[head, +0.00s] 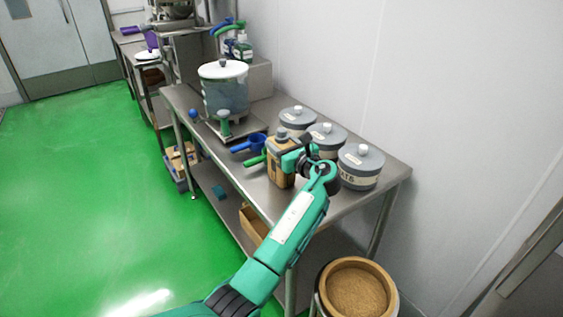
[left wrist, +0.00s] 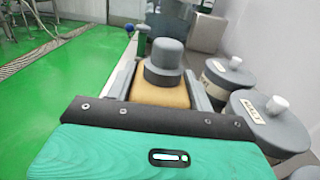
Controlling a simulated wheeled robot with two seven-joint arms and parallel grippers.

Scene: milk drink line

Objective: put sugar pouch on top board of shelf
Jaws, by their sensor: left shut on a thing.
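The sugar pouch (head: 281,172) looks like a tan block with a dark grey top and cap. It stands upright at the front edge of a steel table (head: 345,204). The table has a top board and a lower board (head: 214,178). No separate shelf is clearly identifiable. My right gripper is not in view.
Several grey lidded canisters (head: 361,167) line the wall side, close to my left gripper. A round bin of brown grains (head: 356,289) is below right. The green floor at left is clear.

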